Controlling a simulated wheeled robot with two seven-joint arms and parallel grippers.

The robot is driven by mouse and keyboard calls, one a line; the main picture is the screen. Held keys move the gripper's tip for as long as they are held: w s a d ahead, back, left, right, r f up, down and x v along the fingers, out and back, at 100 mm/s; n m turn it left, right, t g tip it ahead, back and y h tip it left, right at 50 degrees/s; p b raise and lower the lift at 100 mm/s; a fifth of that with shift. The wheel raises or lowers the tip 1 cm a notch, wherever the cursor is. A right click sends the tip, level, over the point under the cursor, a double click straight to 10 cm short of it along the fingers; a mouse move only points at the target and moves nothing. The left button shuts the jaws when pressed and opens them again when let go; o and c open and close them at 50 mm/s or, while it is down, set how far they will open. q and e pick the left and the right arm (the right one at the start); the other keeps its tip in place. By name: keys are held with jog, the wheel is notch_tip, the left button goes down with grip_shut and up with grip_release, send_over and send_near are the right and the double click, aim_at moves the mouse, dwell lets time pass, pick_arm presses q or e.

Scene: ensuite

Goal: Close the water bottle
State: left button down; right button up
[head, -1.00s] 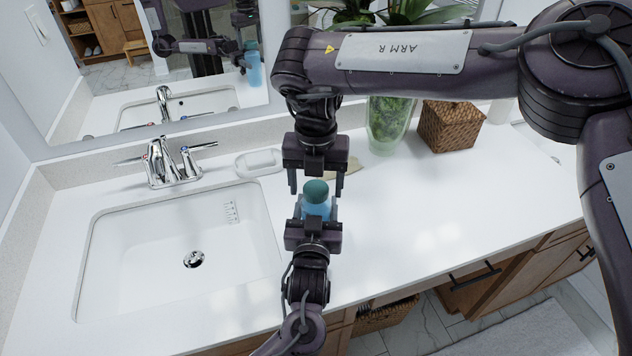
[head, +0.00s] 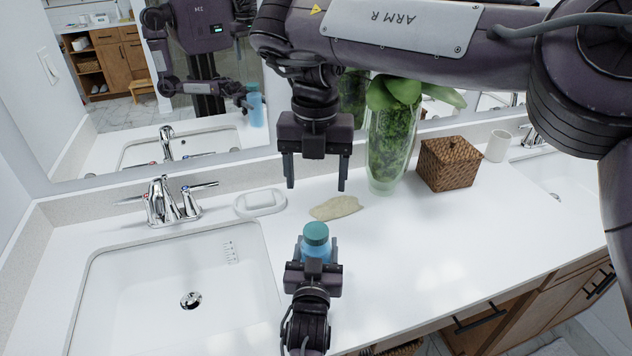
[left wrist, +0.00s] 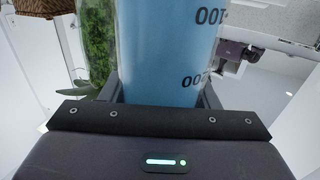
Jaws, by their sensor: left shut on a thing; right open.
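The water bottle (head: 316,250) is blue with a teal cap (head: 315,233) on its top. It stands upright near the counter's front, just right of the left sink. My left gripper (head: 315,268) is shut on the bottle from the front. In the left wrist view the bottle's blue body (left wrist: 165,50) with dark scale marks fills the space between the fingers. My right gripper (head: 316,172) is open and empty, pointing down, above and behind the bottle, apart from the cap. Whether the cap is fully seated cannot be told.
A beige flat item (head: 336,208) lies behind the bottle, with a white soap dish (head: 260,203) to its left. A glass vase with greenery (head: 388,150) and a wicker box (head: 448,164) stand at the back right. The sink (head: 180,290) is left; the counter right is clear.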

pick_arm(q)
jog(key=shift+c, duration=2.1)
grip_release()
jog(key=s+b, duration=0.1)
jog(key=s, duration=0.6)
jog(key=shift+s+a+b, duration=0.3)
jog(key=shift+s+b, duration=0.1)
jog(key=shift+r, duration=0.1)
